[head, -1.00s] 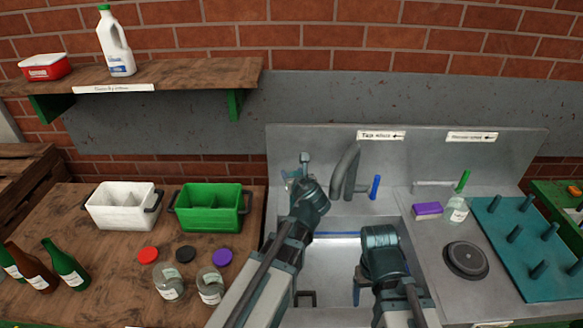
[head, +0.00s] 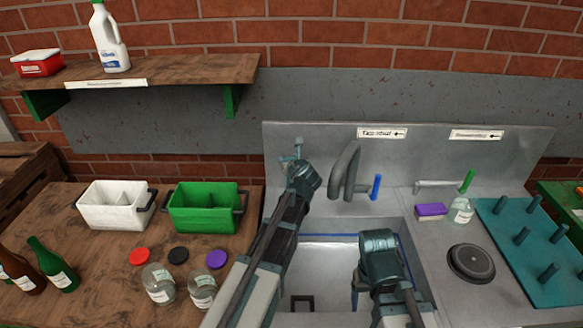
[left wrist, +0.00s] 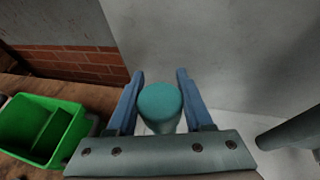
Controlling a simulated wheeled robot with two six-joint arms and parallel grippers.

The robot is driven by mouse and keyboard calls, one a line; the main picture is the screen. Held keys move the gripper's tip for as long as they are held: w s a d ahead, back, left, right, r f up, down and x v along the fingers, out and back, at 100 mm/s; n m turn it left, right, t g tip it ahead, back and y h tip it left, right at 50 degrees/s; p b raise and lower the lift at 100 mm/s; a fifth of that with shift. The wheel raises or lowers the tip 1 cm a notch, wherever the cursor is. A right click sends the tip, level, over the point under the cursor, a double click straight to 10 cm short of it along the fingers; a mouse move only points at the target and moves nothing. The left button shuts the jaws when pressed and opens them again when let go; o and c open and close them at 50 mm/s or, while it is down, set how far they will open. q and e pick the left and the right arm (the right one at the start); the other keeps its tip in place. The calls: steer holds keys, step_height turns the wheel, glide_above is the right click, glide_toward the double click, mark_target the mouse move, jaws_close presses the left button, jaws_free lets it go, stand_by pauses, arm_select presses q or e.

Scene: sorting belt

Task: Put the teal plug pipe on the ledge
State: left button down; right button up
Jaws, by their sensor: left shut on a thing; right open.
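The teal plug pipe is held upright between the two blue fingers of my left gripper (left wrist: 158,100). Its round teal top (left wrist: 160,101) faces the left wrist camera, and its lower part is hidden. In the head view my left gripper (head: 291,160) is in front of the grey back panel, left of the tap, with the pipe's top (head: 298,141) showing small above it. The flat grey ledge (head: 318,217) runs behind the sink basin, below and right of that gripper. My right gripper (head: 355,288) is open over the basin, mostly hidden by its own wrist.
The grey tap (head: 345,172) and a blue upright piece (head: 376,187) stand behind the basin (head: 330,262). A green bin (head: 205,226) stands close on the left. A purple sponge (head: 430,210) and a bottle (head: 461,210) stand on the right.

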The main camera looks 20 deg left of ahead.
steer(key=shift+d+f, duration=0.2)
steer(key=shift+f, duration=0.3)
steer(key=shift+r, duration=0.15)
arm_select(q)
steer(key=shift+f, duration=0.3)
steer(key=shift+a, duration=0.1)
arm_select(e)
steer(key=shift+a, duration=0.1)
arm_select(q)
steer(key=shift+f, duration=0.2)
steer(key=shift+c, duration=1.5)
jaws_free()
steer(key=shift+r, duration=0.1)
